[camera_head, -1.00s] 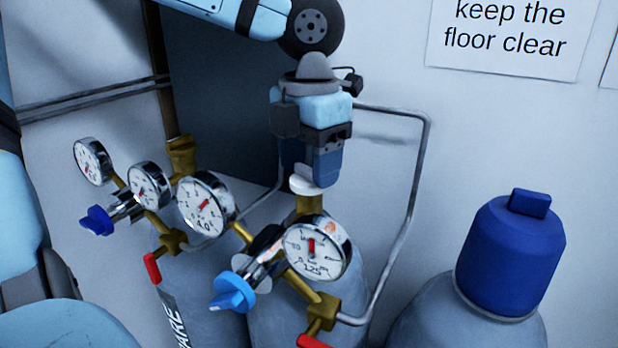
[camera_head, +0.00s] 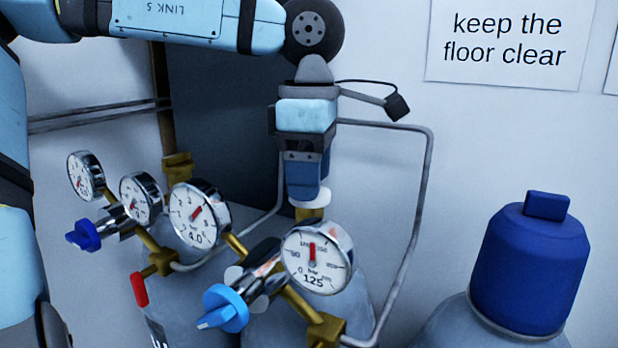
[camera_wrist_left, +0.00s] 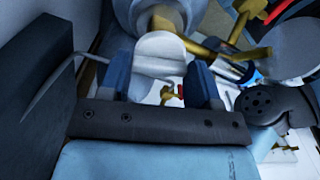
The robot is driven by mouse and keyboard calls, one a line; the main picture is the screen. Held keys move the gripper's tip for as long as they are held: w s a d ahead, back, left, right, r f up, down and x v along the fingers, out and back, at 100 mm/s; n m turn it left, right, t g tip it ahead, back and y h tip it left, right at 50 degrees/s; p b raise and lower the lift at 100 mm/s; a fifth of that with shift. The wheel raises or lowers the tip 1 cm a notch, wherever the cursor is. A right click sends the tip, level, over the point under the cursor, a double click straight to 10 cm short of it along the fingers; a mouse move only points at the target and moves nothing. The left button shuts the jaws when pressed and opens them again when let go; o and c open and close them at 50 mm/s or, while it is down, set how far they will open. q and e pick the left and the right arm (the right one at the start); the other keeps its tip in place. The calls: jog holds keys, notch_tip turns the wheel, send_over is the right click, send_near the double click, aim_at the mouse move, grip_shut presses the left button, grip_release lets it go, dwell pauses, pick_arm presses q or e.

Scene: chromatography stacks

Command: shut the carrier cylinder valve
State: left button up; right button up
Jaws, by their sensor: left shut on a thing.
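My left gripper (camera_head: 304,190) points down over the front cylinder and is shut on the white valve handwheel (camera_head: 312,197) on top of its brass valve (camera_head: 310,212). In the left wrist view the pale handwheel (camera_wrist_left: 160,50) sits between the two blue fingers of my left gripper (camera_wrist_left: 160,80). Most of the handwheel is hidden by the fingers. My right gripper is not in view.
A second cylinder (camera_head: 190,300) stands behind to the left, with gauges (camera_head: 198,215), a dark blue knob (camera_head: 84,236) and a red lever (camera_head: 139,289). A blue-capped cylinder (camera_head: 520,268) stands at the right.

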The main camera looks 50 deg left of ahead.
pick_arm(q)
jog(key=shift+r+m, duration=0.1)
jog(key=shift+m, duration=1.4)
jog(key=o, duration=0.9)
notch_tip(320, 180, up, 14)
jog(key=shift+f, duration=0.1)
